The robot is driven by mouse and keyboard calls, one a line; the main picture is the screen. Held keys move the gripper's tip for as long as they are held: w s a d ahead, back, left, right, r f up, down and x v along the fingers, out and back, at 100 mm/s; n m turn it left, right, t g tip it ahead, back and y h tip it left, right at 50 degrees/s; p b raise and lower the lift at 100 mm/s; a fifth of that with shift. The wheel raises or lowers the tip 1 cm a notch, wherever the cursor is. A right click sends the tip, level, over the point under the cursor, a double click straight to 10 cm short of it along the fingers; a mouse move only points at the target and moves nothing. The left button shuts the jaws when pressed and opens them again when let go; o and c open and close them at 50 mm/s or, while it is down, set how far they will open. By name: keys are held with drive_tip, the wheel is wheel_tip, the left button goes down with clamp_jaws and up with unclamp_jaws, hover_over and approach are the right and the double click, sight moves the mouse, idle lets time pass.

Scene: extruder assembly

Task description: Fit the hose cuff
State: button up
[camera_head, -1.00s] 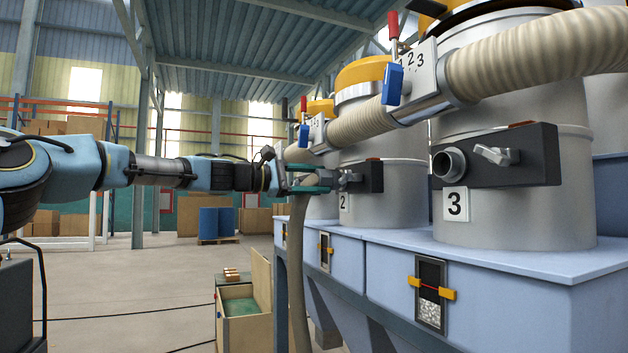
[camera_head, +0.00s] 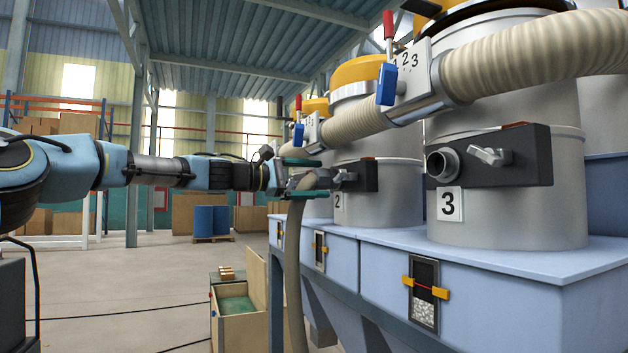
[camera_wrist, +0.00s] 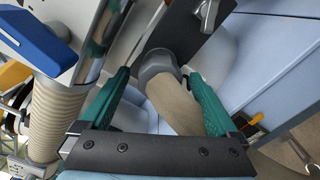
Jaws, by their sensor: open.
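The hose cuff (camera_wrist: 158,64) is a dark grey collar on the end of a beige hose (camera_wrist: 172,100). In the wrist view its far end meets the black plate (camera_wrist: 172,30); whether it is fully seated on a port cannot be told. In the head view the hose (camera_head: 293,250) hangs down from there, beside the hopper marked 2 (camera_head: 378,205). My gripper (camera_head: 308,177) is open, its teal fingers apart on either side of the hose end. In the wrist view my gripper (camera_wrist: 156,76) shows gaps between the fingers and the hose.
A grey lever (camera_wrist: 207,10) stands on the black plate. Hopper 3 (camera_head: 505,215) has a bare port (camera_head: 443,164). A thick ribbed pipe (camera_head: 355,122) with a blue-handled selector runs overhead. An open wooden box (camera_head: 240,310) stands on the floor below.

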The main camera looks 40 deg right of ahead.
drive_tip(key=b+v, duration=0.4)
drive_tip(key=v, duration=0.6)
drive_tip(key=shift+w+a, duration=0.15)
drive_tip(key=shift+a, duration=0.25)
wheel_tip(320, 180, down, 18)
drive_tip(key=a+t+y, duration=0.2)
drive_tip(key=t+y, duration=0.1)
drive_tip(key=y, duration=0.2)
drive_tip(key=w+a+f+m+t+y, duration=0.1)
drive_tip(key=w+a+f+t+y, duration=0.25)
drive_tip(key=a+f, duration=0.95)
drive_tip(key=a+f+t+y, duration=0.1)
drive_tip(key=a+f+y, duration=0.1)
drive_tip(key=a+f, duration=0.35)
drive_tip(key=s+a+f+m+y, duration=0.1)
drive_tip(key=a+f+y, duration=0.1)
drive_tip(key=a, duration=0.6)
drive_tip(key=a+f+t+y, duration=0.1)
drive_tip(key=a+f+y, duration=0.15)
drive_tip(key=a, duration=0.45)
drive_tip(key=s+a+f, duration=0.2)
drive_tip(key=s+a, duration=0.2)
drive_tip(key=a, duration=0.3)
drive_tip(key=s+a+f+m+y, duration=0.1)
drive_tip(key=s+a, duration=0.3)
drive_tip(key=a, duration=0.4)
drive_tip(key=shift+a+f+y, duration=0.25)
drive_tip(key=shift+f+y, duration=0.05)
drive_tip(key=shift+f, duration=0.25)
